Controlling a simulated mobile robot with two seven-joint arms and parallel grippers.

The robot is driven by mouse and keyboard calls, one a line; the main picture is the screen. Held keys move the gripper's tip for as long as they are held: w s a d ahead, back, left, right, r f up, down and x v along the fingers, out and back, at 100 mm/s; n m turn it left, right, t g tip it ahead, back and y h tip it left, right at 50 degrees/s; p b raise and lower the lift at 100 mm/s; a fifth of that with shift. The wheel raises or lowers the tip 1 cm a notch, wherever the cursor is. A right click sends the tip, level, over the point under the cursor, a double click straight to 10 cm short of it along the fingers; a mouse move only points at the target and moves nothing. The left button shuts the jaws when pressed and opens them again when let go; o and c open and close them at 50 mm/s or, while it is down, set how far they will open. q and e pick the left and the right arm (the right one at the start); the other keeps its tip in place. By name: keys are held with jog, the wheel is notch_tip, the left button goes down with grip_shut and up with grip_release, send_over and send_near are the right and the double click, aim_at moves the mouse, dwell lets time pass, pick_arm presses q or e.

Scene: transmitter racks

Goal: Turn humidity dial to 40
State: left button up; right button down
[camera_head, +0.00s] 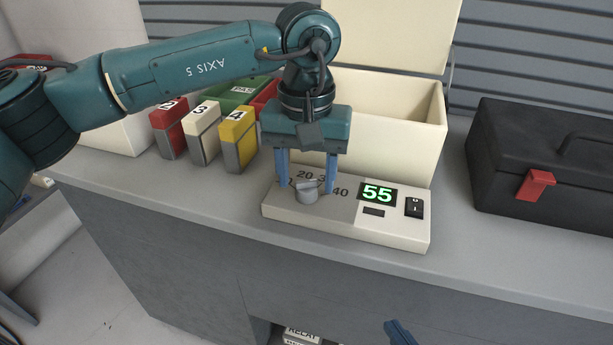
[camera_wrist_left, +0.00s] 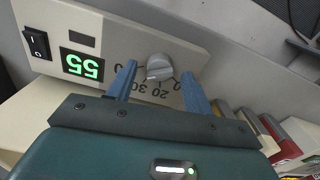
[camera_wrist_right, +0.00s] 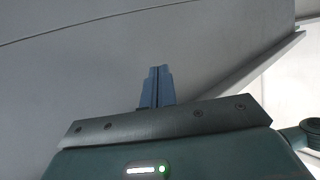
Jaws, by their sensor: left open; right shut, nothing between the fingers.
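The humidity dial (camera_head: 307,193) is a small grey knob on a low white and grey control box (camera_head: 400,228). Marks 20, 30 and 40 are printed around it. The box's green display (camera_head: 377,194) reads 55. My left gripper (camera_head: 308,188) is open above the box, its blue fingers on either side of the dial. In the left wrist view the dial (camera_wrist_left: 160,66) sits between the spread fingertips (camera_wrist_left: 158,78), with gaps visible. The dial's exact pointer setting is hard to read. My right gripper (camera_wrist_right: 158,72) is shut and empty in front of a plain grey surface.
A rocker switch (camera_head: 414,207) is at the box's right end. A cream open-lidded bin (camera_head: 390,115) stands close behind. Numbered blocks, including a yellow one (camera_head: 238,140), stand to the left. A black case (camera_head: 545,160) stands to the right. The counter's front edge is near the box.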

aim_at(307, 181)
pick_arm(q)
notch_tip(307, 181, up, 12)
jog(key=p, duration=0.1)
pick_arm(e)
jog(key=shift+w+a+f, duration=0.2)
jog(key=shift+a, duration=0.05)
pick_arm(q)
jog(key=shift+f, duration=0.1)
